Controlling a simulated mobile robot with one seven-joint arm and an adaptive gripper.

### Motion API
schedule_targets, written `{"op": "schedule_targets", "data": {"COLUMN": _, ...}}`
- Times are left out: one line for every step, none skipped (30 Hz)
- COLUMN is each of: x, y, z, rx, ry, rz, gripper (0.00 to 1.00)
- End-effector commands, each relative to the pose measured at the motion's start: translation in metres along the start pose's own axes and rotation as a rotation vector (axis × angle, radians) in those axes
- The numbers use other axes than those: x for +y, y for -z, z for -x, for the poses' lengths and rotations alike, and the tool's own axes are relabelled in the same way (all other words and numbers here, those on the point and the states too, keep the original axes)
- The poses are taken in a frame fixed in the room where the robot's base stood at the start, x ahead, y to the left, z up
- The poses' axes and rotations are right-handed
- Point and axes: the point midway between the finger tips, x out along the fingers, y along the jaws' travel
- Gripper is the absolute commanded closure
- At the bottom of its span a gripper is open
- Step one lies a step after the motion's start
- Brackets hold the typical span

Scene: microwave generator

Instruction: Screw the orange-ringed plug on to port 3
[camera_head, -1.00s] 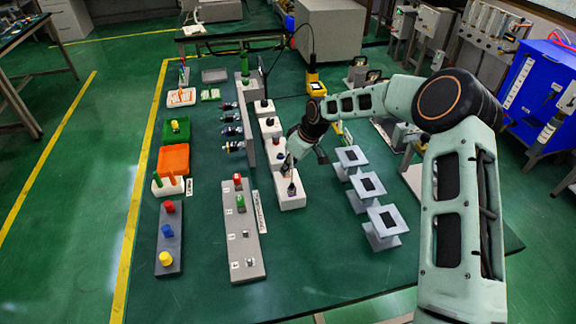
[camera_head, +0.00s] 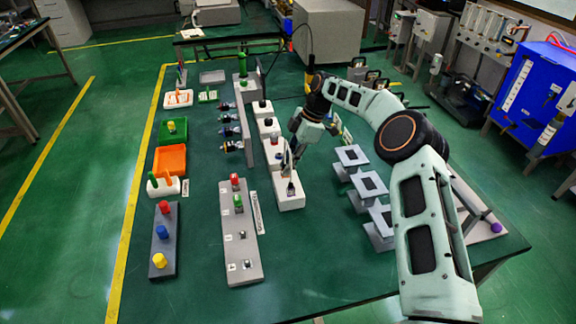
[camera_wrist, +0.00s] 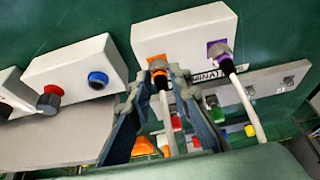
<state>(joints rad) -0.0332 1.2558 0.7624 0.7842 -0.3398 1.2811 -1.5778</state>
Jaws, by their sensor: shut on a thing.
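The orange-ringed plug (camera_wrist: 158,66) sits at the left end of a white block in the wrist view, its white cable running down between my fingers. My gripper (camera_wrist: 158,74) is shut on this plug. In the head view my gripper (camera_head: 287,168) is low over the nearest white block (camera_head: 290,202); the fingers hide most of the plug. I cannot tell whether the plug is fully seated or slightly lifted. The grey port board (camera_head: 236,215) lies left of the block, with a red and a green plug at its far end and two bare ports nearer. Its port numbers are too small to read.
A purple-ringed plug (camera_wrist: 219,50) with a white cable stands in the same block. A second white block (camera_wrist: 75,68) carries a red knob and a blue ring. Grey stands (camera_head: 368,184) are right of my gripper. A dark grey strip (camera_head: 165,243) holds coloured pegs.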

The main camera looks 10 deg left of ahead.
Motion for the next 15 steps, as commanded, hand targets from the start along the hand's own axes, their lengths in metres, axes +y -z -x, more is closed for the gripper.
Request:
{"op": "schedule_targets", "data": {"x": 0.0007, "y": -0.0003, "z": -0.0012, "rx": -0.001, "ry": 0.009, "rz": 0.021, "gripper": 1.00}}
{"op": "schedule_targets", "data": {"x": 0.0010, "y": -0.0002, "z": -0.0010, "rx": -0.002, "ry": 0.014, "rz": 0.035, "gripper": 1.00}}
{"op": "schedule_targets", "data": {"x": 0.0012, "y": -0.0003, "z": -0.0007, "rx": -0.001, "ry": 0.021, "rz": 0.051, "gripper": 1.00}}
{"op": "schedule_targets", "data": {"x": 0.0011, "y": -0.0003, "z": -0.0009, "rx": -0.001, "ry": 0.026, "rz": 0.063, "gripper": 1.00}}
{"op": "schedule_targets", "data": {"x": 0.0014, "y": -0.0002, "z": -0.0009, "rx": -0.001, "ry": 0.030, "rz": 0.073, "gripper": 1.00}}
{"op": "schedule_targets", "data": {"x": 0.0012, "y": 0.0001, "z": -0.0011, "rx": -0.001, "ry": 0.037, "rz": 0.088, "gripper": 1.00}}
{"op": "schedule_targets", "data": {"x": 0.0016, "y": -0.0001, "z": -0.0007, "rx": -0.001, "ry": 0.039, "rz": 0.096, "gripper": 1.00}}
{"op": "schedule_targets", "data": {"x": 0.0016, "y": -0.0002, "z": -0.0006, "rx": -0.002, "ry": 0.043, "rz": 0.104, "gripper": 1.00}}
{"op": "schedule_targets", "data": {"x": 0.0015, "y": -0.0004, "z": -0.0004, "rx": -0.002, "ry": 0.047, "rz": 0.115, "gripper": 1.00}}
{"op": "schedule_targets", "data": {"x": 0.0017, "y": -0.0004, "z": -0.0006, "rx": -0.002, "ry": 0.050, "rz": 0.121, "gripper": 1.00}}
{"op": "schedule_targets", "data": {"x": 0.0016, "y": -0.0003, "z": -0.0009, "rx": -0.002, "ry": 0.053, "rz": 0.127, "gripper": 1.00}}
{"op": "schedule_targets", "data": {"x": 0.0016, "y": -0.0004, "z": -0.0008, "rx": -0.002, "ry": 0.056, "rz": 0.135, "gripper": 1.00}}
{"op": "schedule_targets", "data": {"x": 0.0016, "y": -0.0004, "z": -0.0008, "rx": -0.002, "ry": 0.058, "rz": 0.139, "gripper": 1.00}}
{"op": "schedule_targets", "data": {"x": 0.0015, "y": -0.0004, "z": -0.0008, "rx": -0.002, "ry": 0.060, "rz": 0.143, "gripper": 1.00}}
{"op": "schedule_targets", "data": {"x": 0.0016, "y": -0.0005, "z": -0.0007, "rx": -0.002, "ry": 0.061, "rz": 0.147, "gripper": 1.00}}
